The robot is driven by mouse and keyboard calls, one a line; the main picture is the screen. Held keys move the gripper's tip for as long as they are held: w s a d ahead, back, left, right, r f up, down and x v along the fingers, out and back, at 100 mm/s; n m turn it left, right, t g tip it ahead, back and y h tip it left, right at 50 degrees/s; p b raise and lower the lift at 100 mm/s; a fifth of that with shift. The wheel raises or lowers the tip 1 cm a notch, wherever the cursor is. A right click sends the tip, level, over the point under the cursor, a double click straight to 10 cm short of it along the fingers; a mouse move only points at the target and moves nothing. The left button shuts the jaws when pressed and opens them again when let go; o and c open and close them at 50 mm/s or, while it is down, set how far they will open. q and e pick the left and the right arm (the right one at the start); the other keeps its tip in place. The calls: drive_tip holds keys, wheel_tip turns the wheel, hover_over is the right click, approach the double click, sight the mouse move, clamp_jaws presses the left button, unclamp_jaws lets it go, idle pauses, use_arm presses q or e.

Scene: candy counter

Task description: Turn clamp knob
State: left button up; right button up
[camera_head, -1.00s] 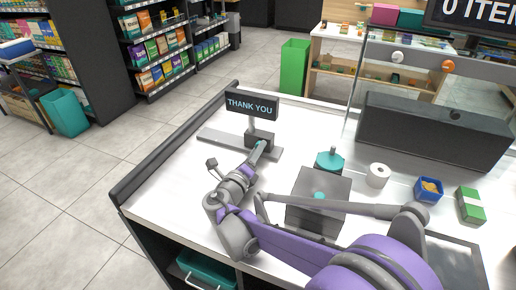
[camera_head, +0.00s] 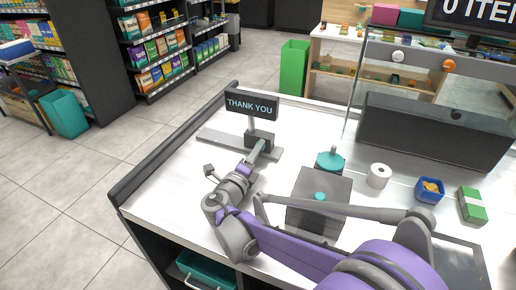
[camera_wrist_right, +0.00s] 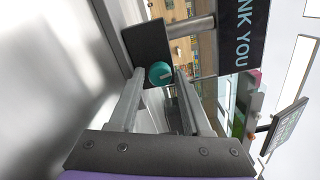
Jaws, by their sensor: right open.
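The teal clamp knob (camera_wrist_right: 160,73) is on the face of a dark clamp block (camera_wrist_right: 147,43), which also shows in the head view (camera_head: 265,137). The block stands at the foot of the post under the black THANK YOU sign (camera_head: 251,105). My right gripper (camera_head: 257,151) is open right in front of the block. In the right wrist view its two fingertips lie on either side of the knob; I cannot tell whether they touch it. The knob is hidden behind the gripper in the head view. My left gripper is not in view.
A grey box with a teal knob (camera_head: 319,197) stands right of my arm. Behind it are a teal jar (camera_head: 330,162), a white roll (camera_head: 378,176), a blue box (camera_head: 429,190) and a green box (camera_head: 472,206). The white counter (camera_head: 185,190) is clear left of the arm.

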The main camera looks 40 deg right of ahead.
drive_tip(key=shift+v, duration=2.4)
drive_tip(key=m, duration=0.1)
drive_tip(key=m+p, duration=0.2)
drive_tip(key=m, duration=0.1)
drive_tip(key=shift+s+a+r, duration=0.1)
drive_tip(key=shift+a+r, duration=0.05)
drive_tip(key=shift+a, duration=0.1)
drive_tip(key=m, duration=0.2)
drive_tip(key=m+p, duration=0.1)
drive_tip(key=m, duration=0.1)
drive_tip(key=m+p, duration=0.1)
drive_tip(key=m, duration=0.1)
drive_tip(key=shift+s+a, duration=0.15)
drive_tip(key=shift+a, duration=0.25)
drive_tip(key=m, duration=0.1)
drive_tip(key=m+p, duration=0.1)
drive_tip(key=m, duration=0.2)
drive_tip(key=shift+s+a+m+p, duration=0.2)
drive_tip(key=shift+a+m+p, duration=0.1)
drive_tip(key=m, duration=0.1)
drive_tip(key=m+p, duration=0.1)
drive_tip(key=m, duration=0.3)
drive_tip(key=shift+s+a+p, duration=0.2)
drive_tip(key=shift+a+p, duration=0.1)
drive_tip(key=shift+w+d+m, duration=0.1)
drive_tip(key=shift+d+m, duration=0.1)
drive_tip(key=shift+m, duration=0.1)
drive_tip(key=shift+x, duration=3.75)
